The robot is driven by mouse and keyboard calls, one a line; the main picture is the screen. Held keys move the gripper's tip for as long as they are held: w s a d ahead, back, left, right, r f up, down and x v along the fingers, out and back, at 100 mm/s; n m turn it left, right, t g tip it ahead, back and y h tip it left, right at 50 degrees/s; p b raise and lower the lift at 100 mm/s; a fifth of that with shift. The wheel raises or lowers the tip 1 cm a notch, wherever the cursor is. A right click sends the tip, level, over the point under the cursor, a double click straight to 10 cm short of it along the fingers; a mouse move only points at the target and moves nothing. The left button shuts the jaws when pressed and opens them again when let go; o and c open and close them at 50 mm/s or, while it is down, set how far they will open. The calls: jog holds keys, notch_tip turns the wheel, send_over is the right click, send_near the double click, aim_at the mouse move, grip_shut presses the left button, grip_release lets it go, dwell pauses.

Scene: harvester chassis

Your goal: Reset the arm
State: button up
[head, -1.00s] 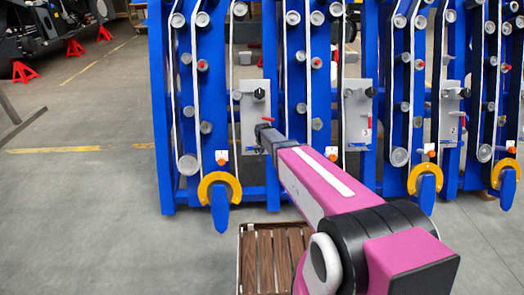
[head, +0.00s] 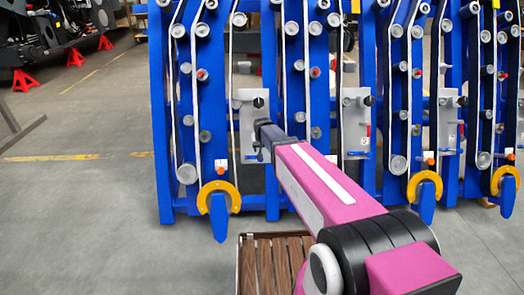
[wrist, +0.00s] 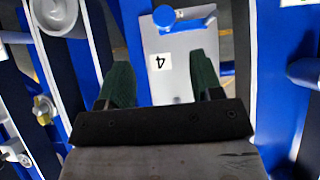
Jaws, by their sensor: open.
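My arm is magenta with a white stripe and black joints, and it reaches forward from the lower right in the head view. My gripper (wrist: 160,85) shows in the wrist view with two dark green fingers spread apart and nothing between them. In the head view the gripper end (head: 262,150) is in front of a grey panel (head: 249,108) on the blue frame. The wrist view shows a grey panel marked 4 (wrist: 190,65) beyond the fingers, with a blue knob (wrist: 164,16). The gap between fingers and panel is hard to judge.
The blue frame (head: 162,120) with rollers and white belts spans the middle and right. Yellow hooks (head: 218,191) sit low on it. A slatted wooden pallet (head: 272,262) lies near my base. Grey floor (head: 90,220) at left is open. Red stands (head: 24,80) are at the back left.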

jog(key=s+d+g, duration=0.2)
jog(key=s+d, duration=0.4)
jog(key=s, duration=0.6)
jog(key=s+d+g, duration=0.2)
jog(key=s+d, duration=0.5)
jog(key=s, duration=0.5)
jog(key=shift+s+f, duration=0.25)
jog(key=shift+s, duration=0.1)
dwell(1.1)
